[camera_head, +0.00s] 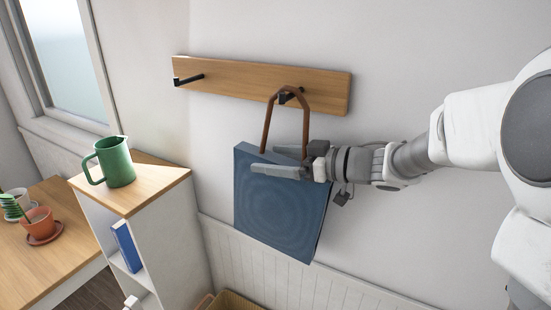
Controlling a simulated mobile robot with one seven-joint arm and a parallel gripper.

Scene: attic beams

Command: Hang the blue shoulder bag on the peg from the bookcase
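The blue shoulder bag (280,222) hangs in front of the wall below a wooden peg rail (240,78). Its brown strap (267,125) forms a loop around the right black peg (285,98), with the top of the loop just above the peg. Whether the strap bears on the peg is hard to tell. My gripper (264,159) reaches in from the right at the bag's top edge. Its two grey fingers point left and are spread apart, with blue bag showing between them. The gripper hides where the strap's right leg meets the bag.
The left peg (190,79) is bare. The white bookcase (129,196) with a wooden top stands at left, bearing a green pitcher (115,163) and a blue book (126,246). A wooden table (62,262) holds potted plants (40,223). A box (236,301) lies low beneath the bag.

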